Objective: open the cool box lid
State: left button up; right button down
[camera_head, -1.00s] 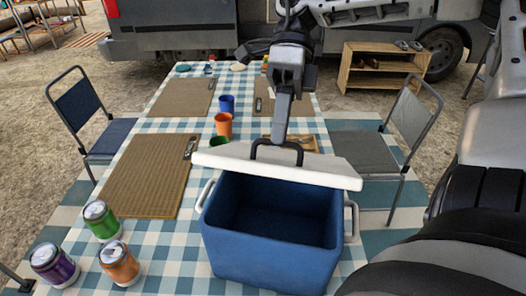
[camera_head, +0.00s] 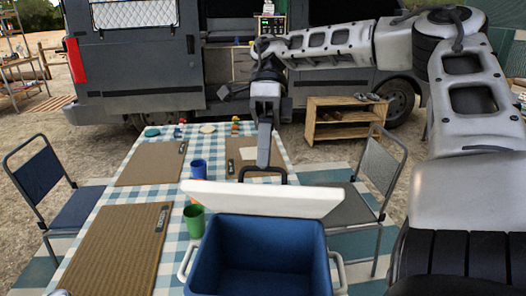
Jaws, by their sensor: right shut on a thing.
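The blue cool box (camera_head: 262,262) stands at the near end of the table, its inside open to view and looking empty. Its white lid (camera_head: 262,199) is raised and tilted up along the far edge of the box. My right gripper (camera_head: 264,165) comes down from above, shut on the dark lid handle (camera_head: 283,176) at the lid's far side. The handle is partly hidden behind the gripper fingers. My left gripper is not in view.
The checked table (camera_head: 178,222) holds woven mats (camera_head: 122,240), a green cup (camera_head: 194,221) and a blue cup (camera_head: 198,169) beyond and left of the box. Chairs stand left (camera_head: 40,172) and right (camera_head: 381,168). A wooden shelf (camera_head: 335,136) and the van (camera_head: 140,60) are behind.

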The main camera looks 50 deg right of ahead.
jog(key=shift+d+f, duration=0.1)
jog(key=shift+f, duration=0.1)
dwell(0.6)
jog(key=c, duration=1.6)
grip_release()
jog(key=shift+o, duration=0.4)
jog(key=shift+d, duration=0.1)
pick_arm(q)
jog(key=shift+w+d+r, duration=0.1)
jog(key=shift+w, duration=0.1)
pick_arm(e)
jog(key=shift+r, duration=0.15)
